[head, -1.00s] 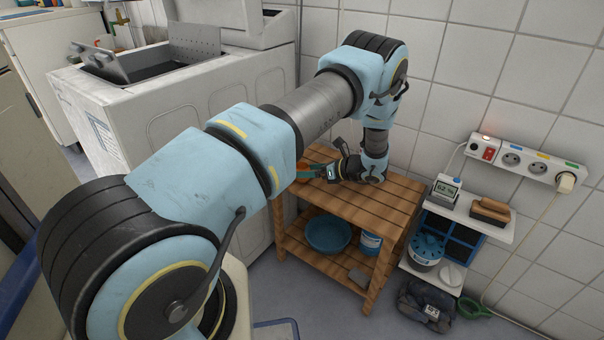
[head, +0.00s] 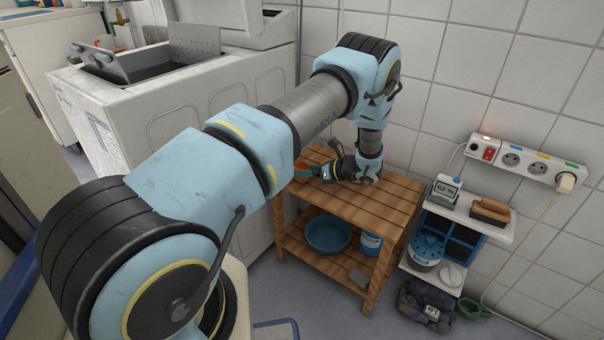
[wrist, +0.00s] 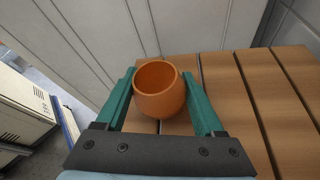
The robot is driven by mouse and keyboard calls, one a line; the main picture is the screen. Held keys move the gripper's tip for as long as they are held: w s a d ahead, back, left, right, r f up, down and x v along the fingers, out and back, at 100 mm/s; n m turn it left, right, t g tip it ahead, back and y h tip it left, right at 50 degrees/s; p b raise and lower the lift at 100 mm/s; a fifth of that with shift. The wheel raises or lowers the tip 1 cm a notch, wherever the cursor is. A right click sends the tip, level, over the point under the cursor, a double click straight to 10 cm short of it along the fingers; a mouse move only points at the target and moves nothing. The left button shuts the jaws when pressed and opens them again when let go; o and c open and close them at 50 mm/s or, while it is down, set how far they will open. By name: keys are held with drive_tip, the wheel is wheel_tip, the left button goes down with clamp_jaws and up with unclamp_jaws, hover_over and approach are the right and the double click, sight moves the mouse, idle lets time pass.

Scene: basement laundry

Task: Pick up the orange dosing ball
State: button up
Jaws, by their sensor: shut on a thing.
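The orange dosing ball (wrist: 160,98) is a round, open-topped cup. In the wrist view it sits upright between the two green fingers of my gripper (wrist: 158,92), which are shut on its sides. In the head view the ball (head: 301,170) shows only in part, at the left end of the wooden table's top, with my gripper (head: 308,173) beside it. My arm hides part of that area. I cannot tell whether the ball touches the table top.
The slatted wooden table (head: 375,205) stands against the tiled wall, with a blue basin (head: 328,234) on its lower shelf. The white washing machine (head: 190,110) is close on the left. A small shelf unit with a brush (head: 490,210) stands to the right.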

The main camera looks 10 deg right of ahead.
drive_tip(key=shift+c, duration=0.6)
